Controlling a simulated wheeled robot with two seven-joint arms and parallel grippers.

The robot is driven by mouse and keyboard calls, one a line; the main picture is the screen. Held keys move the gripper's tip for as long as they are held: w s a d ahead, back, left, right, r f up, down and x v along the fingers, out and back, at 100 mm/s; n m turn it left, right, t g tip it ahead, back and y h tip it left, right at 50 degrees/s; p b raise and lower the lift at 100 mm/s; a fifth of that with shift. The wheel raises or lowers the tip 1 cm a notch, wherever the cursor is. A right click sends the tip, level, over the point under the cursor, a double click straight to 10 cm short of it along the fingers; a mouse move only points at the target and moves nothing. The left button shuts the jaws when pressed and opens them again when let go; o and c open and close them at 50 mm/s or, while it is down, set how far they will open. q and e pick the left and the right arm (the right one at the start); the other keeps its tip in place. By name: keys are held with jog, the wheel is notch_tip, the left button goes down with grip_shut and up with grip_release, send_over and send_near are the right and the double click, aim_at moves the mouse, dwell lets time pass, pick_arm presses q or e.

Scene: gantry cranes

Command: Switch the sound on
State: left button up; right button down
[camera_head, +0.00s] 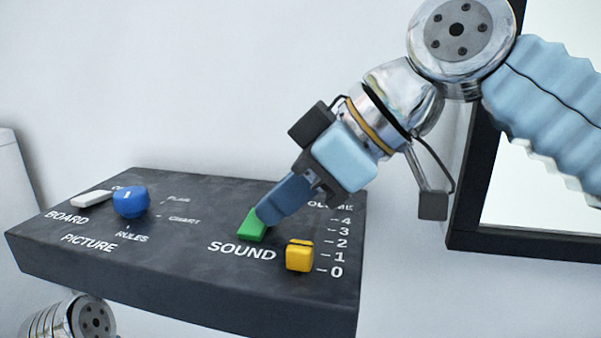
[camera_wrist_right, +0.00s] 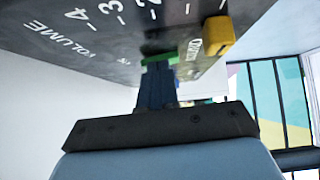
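The green sound switch (camera_head: 253,226) sits on the dark control panel (camera_head: 180,262), just behind the word SOUND. My right gripper (camera_head: 264,217) reaches down from the upper right, and its fingertips are at the switch, seeming to touch it. The fingers look closed together with nothing visible between them. In the right wrist view the fingers (camera_wrist_right: 154,72) end at the green switch (camera_wrist_right: 160,59) and hide part of it. I cannot tell which way the switch is tipped. In the head view my left arm shows only as a link at the lower left; its gripper is not seen.
A yellow volume slider (camera_head: 299,255) stands close to the right of the switch, near the 0 and 1 marks. A blue picture knob (camera_head: 130,202) and a white board switch (camera_head: 92,199) are at the panel's left. A dark-framed board (camera_head: 480,180) is behind at the right.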

notch_tip(320, 180, up, 3)
jog(key=shift+a+f+p, duration=0.1)
jog(key=shift+f+p, duration=0.1)
jog(key=shift+p, duration=0.9)
jog(key=shift+s+d+r, duration=0.25)
jog(key=shift+s+r, duration=0.3)
jog(key=shift+r, duration=0.25)
jog(key=shift+w+d+r, duration=0.3)
jog(key=shift+w+r, duration=0.05)
jog(key=shift+r, duration=0.1)
pick_arm(q)
jog(key=shift+w+d+r, duration=0.1)
jog(key=shift+w+r, duration=0.05)
jog(key=shift+r, duration=0.4)
jog(key=shift+w+r, duration=0.15)
jog(key=shift+r, duration=0.4)
pick_arm(e)
jog(key=s+v, duration=0.1)
jog(key=v, duration=0.7)
jog(key=shift+d, duration=0.15)
